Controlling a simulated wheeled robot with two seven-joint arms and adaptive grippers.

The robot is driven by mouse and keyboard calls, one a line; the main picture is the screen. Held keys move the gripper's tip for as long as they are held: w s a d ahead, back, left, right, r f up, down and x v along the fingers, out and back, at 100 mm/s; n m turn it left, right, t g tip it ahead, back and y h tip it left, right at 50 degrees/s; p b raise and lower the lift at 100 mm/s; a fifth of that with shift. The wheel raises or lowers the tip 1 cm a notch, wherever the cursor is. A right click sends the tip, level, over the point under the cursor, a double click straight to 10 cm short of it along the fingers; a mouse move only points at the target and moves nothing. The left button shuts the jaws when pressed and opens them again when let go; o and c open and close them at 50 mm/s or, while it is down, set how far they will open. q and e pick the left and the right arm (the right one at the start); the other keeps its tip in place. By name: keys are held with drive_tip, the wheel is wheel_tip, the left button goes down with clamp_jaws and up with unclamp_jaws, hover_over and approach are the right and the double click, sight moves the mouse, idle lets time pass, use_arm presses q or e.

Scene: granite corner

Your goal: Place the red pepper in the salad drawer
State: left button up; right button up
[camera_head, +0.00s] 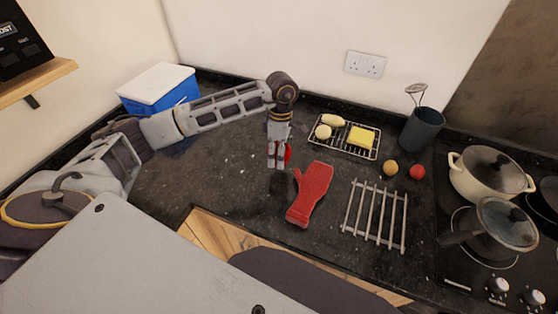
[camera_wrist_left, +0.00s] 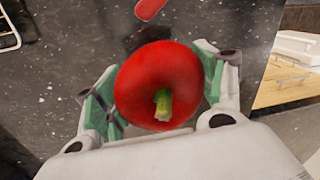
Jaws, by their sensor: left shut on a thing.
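The red pepper (camera_wrist_left: 150,85) is between the fingers of my left gripper (camera_wrist_left: 160,95), its green stem facing the wrist camera. In the head view my left gripper (camera_head: 277,163) points down over the dark counter, and a bit of the red pepper (camera_head: 288,152) shows beside its fingers. My left gripper is shut on the pepper and appears to hold it above the counter. In the left wrist view, a white tray-like thing (camera_wrist_left: 298,45) shows at the right edge, beyond the counter; I cannot tell whether it is the salad drawer. My right gripper is not in view.
A red oven mitt (camera_head: 312,193) and a metal trivet (camera_head: 376,215) lie right of the gripper. A wire rack (camera_head: 345,148) with food stands behind. A blue and white cool box (camera_head: 158,88) stands at the back left. Pots (camera_head: 490,172) stand on the hob at right.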

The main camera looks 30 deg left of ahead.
use_arm(q)
drive_tip(key=shift+r+b, duration=0.45)
drive_tip(key=shift+r, duration=2.5)
drive_tip(key=shift+s+f, duration=0.1)
drive_tip(key=shift+s, duration=0.05)
